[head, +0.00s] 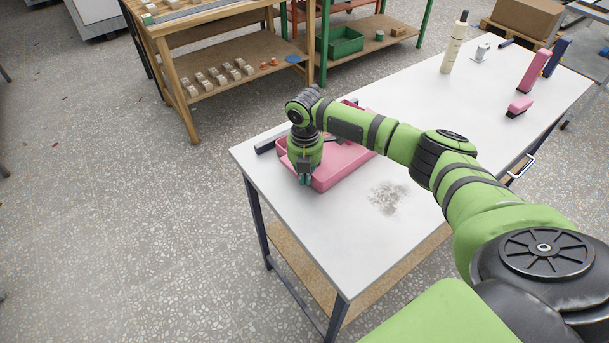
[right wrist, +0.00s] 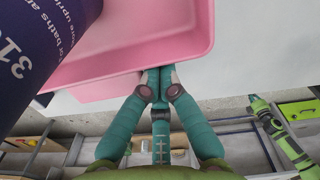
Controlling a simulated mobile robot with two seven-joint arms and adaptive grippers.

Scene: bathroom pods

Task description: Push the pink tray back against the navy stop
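The pink tray (head: 345,168) lies on the white table near its left end; it also shows in the wrist view (right wrist: 130,62). A dark bar (head: 268,143), perhaps the navy stop, lies by the tray's far left side; its contact with the tray is hidden. My right gripper (head: 305,182) points down at the tray's near left side. In the wrist view its teal fingers (right wrist: 158,74) are together at the tray's outer wall, apparently touching it, with nothing seen between them. My left gripper is not seen in the head view.
A navy printed container (right wrist: 40,50) looms over the tray in the wrist view. The table around a grey smudge (head: 388,197) is clear.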

